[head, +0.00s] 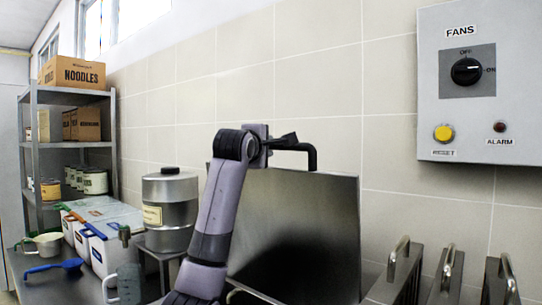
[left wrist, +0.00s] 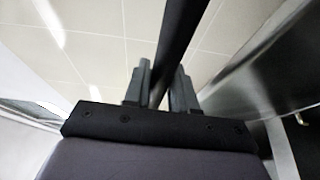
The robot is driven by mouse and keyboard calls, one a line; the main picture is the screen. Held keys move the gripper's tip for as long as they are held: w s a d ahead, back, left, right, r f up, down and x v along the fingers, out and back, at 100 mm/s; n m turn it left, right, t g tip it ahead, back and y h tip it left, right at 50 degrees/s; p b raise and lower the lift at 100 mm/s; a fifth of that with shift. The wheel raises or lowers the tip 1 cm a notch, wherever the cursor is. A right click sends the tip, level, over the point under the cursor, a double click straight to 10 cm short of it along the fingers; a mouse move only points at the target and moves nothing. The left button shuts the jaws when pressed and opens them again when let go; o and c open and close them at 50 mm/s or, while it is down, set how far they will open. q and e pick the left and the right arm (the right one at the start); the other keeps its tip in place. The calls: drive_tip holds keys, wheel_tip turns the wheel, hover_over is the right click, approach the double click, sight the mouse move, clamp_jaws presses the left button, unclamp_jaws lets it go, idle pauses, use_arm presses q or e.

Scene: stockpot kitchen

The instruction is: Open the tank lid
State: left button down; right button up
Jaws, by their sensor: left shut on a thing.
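The tank lid (head: 310,225) is a dark, shiny metal panel that stands steeply raised in front of the tiled wall. Its black bar handle (head: 312,157) is at the top edge. My left gripper (head: 288,140) is shut on this handle; in the left wrist view the fingers (left wrist: 162,88) close around the black bar (left wrist: 182,35). The lid's metal face (left wrist: 265,68) shows to the right there. The tank opening is hidden below the picture and behind my left arm. My right gripper is not in view.
A steel canister (head: 170,212) stands left of my arm, near white bins (head: 105,245), a blue scoop (head: 55,267) and a clear jug (head: 125,285). Several metal panels with handles (head: 400,258) stand at the right, below a fan control box (head: 480,85). A shelf (head: 75,97) is far left.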

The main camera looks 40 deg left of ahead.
use_arm(q)
drive_tip(key=shift+s+f, duration=0.1)
drive_tip(key=shift+f, duration=0.05)
drive_tip(key=c, duration=1)
unclamp_jaws()
drive_tip(key=b+v, duration=0.1)
drive_tip(key=v, duration=0.6)
drive_tip(key=shift+d+b, duration=0.1)
drive_tip(key=shift+b, duration=0.25)
